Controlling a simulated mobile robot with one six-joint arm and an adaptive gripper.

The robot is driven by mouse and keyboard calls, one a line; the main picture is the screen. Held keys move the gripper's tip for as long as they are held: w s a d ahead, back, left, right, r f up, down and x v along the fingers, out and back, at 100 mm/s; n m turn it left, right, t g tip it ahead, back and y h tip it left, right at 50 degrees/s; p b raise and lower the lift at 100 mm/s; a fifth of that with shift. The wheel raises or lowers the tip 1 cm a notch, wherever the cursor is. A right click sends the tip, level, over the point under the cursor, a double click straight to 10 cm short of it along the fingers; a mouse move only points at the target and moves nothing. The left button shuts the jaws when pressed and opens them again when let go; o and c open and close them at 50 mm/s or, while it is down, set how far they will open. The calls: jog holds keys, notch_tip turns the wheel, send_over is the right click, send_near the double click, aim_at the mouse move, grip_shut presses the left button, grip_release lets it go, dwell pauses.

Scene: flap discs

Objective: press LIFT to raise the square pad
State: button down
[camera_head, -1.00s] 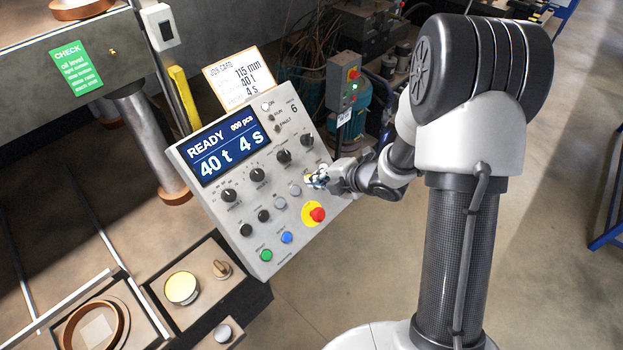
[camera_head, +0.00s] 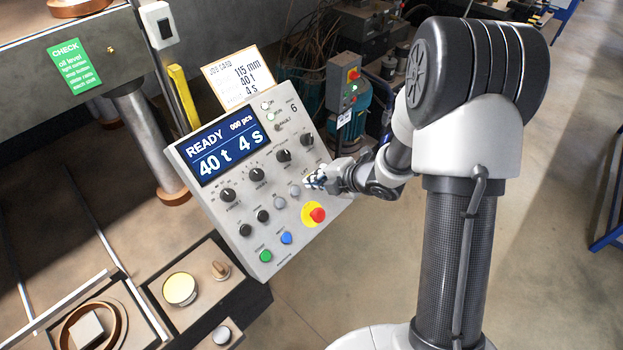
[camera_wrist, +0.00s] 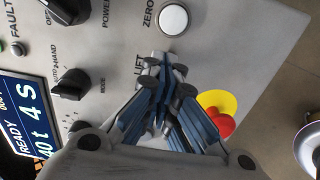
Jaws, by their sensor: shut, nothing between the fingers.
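The square pad (camera_head: 87,329) is at the lower left in the head view, inside a copper-coloured ring (camera_head: 122,322). It shows as a pale block with visible sides, standing up from the ring's floor. The grey control panel (camera_head: 212,235) stands tilted in the middle. My gripper (camera_head: 312,182) is shut and empty, its fingertips at the panel's right side. In the wrist view the fingertips (camera_wrist: 166,68) are beside the LIFT label (camera_wrist: 138,66) and cover the button there. Whether they touch it cannot be seen.
A white ZERO button (camera_wrist: 173,18) is just above the fingertips in the wrist view. A red emergency stop on yellow (camera_head: 317,214) is close below my gripper. Knobs and other buttons surround it. The display (camera_head: 222,150) reads READY, 40 t, 4 s. A job card (camera_head: 238,78) stands behind.

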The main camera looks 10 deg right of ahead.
dwell(0.3)
jog(key=shift+p+v, duration=0.4)
jog(key=shift+v, duration=0.35)
jog(key=p+v, duration=0.2)
jog(key=v, duration=0.4)
jog(key=shift+p, duration=0.35)
jog(key=shift+d+r, duration=0.1)
jog(key=shift+d, duration=0.1)
jog(key=s+d+r+m+h+b, duration=0.3)
jog(key=s+d+m+h+b, duration=0.2)
jog(key=d+m+h+b, duration=0.55)
jog(key=s+a+f+m+g+y+b, duration=0.1)
jog(key=s+a+f+m+b, duration=0.1)
jog(key=s+a+m+b, duration=0.2)
jog(key=s+a+f+m+g+y+b, duration=0.1)
jog(key=s+a+m+b, duration=0.3)
jog(key=s, duration=0.6)
jog(key=s+a+f+m+g+y+b, duration=0.1)
jog(key=s+a+f+m+y+b, duration=0.1)
jog(key=s+m, duration=0.4)
jog(key=shift+s+a+f+m+y+b, duration=0.35)
jog(key=shift+s+a+b, duration=0.3)
jog(key=shift+a+b, duration=0.3)
